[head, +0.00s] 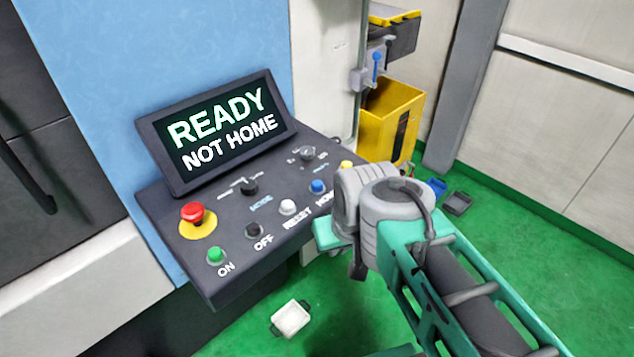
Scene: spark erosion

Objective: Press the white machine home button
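The dark control panel (222,285) juts from the machine at the left of the head view. A white button (288,207) sits in its front row, with the label RESET just below it. To its right is a blue button (318,186) whose label begins HOM, its end hidden by my arm. The screen (222,132) reads READY, NOT HOME. My arm reaches in from the lower right, and its grey joint stands close to the panel's right end. I cannot make out any gripper fingers. Nothing of my arm covers the white button.
A red emergency stop (192,213), a green ON button (216,256) and a black OFF button (254,231) lie left of the white button. A yellow bin (385,122) stands behind my arm. A white tray (291,319) lies on the green floor.

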